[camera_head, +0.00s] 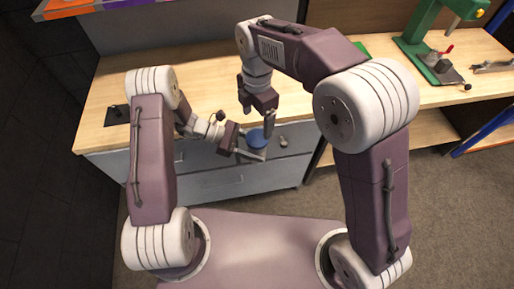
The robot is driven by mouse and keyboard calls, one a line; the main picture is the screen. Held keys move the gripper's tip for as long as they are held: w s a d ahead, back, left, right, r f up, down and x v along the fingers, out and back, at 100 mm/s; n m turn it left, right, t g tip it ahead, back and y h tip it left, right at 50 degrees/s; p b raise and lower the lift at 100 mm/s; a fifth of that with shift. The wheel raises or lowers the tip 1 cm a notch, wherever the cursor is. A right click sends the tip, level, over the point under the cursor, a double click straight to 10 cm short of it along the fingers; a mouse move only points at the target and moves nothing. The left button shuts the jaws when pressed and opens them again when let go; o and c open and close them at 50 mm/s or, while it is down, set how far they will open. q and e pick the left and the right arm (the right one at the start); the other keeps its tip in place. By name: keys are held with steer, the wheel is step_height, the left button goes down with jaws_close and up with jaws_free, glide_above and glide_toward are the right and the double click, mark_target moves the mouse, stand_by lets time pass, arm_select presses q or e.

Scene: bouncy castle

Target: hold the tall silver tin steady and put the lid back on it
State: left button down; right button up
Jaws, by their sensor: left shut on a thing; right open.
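A small blue round thing (257,135) stands at the front edge of the wooden worktop; it seems to be the tin seen from above, its side hidden. My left gripper (256,147) comes in from the left and is shut on it, one finger showing along its near side. My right gripper (257,122) points down, open and empty, just above and behind the blue thing. A small greyish round thing (283,141) lies just right of it; I cannot tell whether it is the lid.
The worktop (200,88) is mostly bare behind my grippers. A black flat piece (117,115) lies at its left end. A green press (420,40) stands at the right, with metal tools beside it. Grey drawers (235,182) are below the front edge.

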mark_target(257, 138)
step_height(257, 138, down, 8)
stand_by(0.5)
